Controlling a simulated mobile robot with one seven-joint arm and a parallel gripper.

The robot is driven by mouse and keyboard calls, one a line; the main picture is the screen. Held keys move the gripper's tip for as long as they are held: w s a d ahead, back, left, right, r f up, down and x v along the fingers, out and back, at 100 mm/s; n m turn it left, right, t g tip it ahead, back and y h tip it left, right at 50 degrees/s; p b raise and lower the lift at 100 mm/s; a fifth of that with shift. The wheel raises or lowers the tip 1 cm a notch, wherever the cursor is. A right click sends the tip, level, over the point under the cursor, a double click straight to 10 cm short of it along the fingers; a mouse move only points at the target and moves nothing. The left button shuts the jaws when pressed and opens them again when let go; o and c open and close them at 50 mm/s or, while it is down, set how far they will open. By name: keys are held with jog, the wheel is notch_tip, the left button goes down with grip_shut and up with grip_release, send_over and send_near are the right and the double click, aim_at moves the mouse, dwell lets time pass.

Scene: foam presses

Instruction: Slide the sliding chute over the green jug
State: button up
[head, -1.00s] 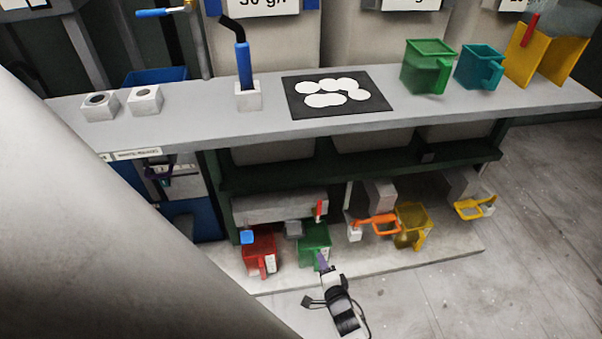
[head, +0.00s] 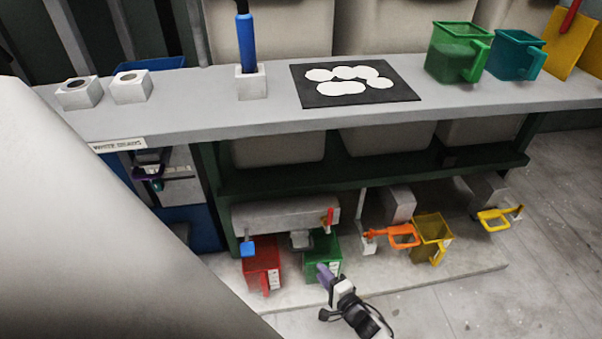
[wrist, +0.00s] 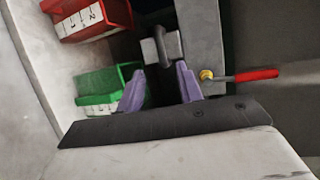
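The green jug (head: 330,248) stands on the low shelf under the bench, and its side shows at lower left in the wrist view (wrist: 97,87). The sliding chute (head: 301,240) looks like a small grey piece under the press body, at the jug's upper left. In the wrist view a grey block with a dark bar handle (wrist: 163,50), apparently this chute, lies just beyond my fingertips. My gripper (head: 323,272) is in front of the green jug. Its purple fingers (wrist: 160,70) are apart with nothing between them. Contact with the handle cannot be told.
A red jug (head: 262,268) stands left of the green one. A red-handled lever (wrist: 255,75) sticks out on the right in the wrist view. An orange handle (head: 400,236) and a yellow jug (head: 431,240) are further right. The bench edge (head: 300,122) overhangs above.

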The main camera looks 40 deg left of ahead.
aim_at(302, 248)
jog(key=b+x, duration=0.2)
jog(key=x, duration=1)
jog(key=shift+a, duration=0.3)
jog(key=shift+c, duration=0.5)
grip_shut()
